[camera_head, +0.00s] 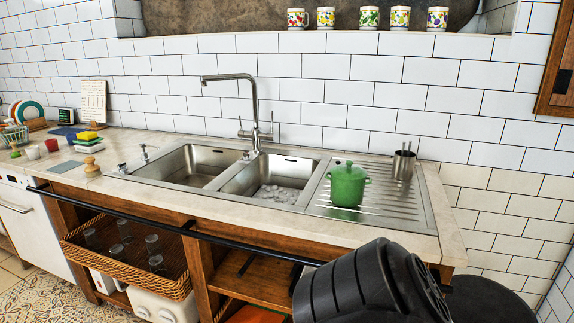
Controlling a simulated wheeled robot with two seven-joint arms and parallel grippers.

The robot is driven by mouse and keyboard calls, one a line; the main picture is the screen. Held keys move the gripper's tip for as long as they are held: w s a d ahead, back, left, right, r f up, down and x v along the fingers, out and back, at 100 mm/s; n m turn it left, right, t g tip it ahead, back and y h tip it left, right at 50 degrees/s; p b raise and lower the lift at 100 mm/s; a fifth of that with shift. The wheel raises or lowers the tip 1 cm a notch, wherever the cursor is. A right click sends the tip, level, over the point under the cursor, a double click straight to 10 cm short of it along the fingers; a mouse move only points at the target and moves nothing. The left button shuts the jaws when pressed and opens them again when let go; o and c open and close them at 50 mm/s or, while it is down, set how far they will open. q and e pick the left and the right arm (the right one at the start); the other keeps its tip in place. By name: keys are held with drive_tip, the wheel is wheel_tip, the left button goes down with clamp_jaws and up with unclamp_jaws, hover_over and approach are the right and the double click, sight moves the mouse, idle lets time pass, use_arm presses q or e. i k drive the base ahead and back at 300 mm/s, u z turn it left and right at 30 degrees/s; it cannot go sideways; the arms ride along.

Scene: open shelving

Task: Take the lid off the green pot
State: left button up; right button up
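The green pot (347,190) stands upright on the ribbed metal drainboard, right of the double sink. Its green lid (348,170) is on top, with a small knob at the centre. Small handles stick out at the pot's sides. Part of my own arm, dark and bulky, fills the bottom right of the view, below and in front of the pot and apart from it. Neither gripper's fingers show.
A metal cup with utensils (403,166) stands behind the pot to the right. The tall faucet (253,110) rises behind the sink (270,180). A dark rail (120,217) runs along the counter front. Several patterned mugs line the ledge above. The drainboard (395,208) around the pot is clear.

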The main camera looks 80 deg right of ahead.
sight(348, 171)
drive_tip(key=k, duration=0.4)
drive_tip(key=z, duration=0.9)
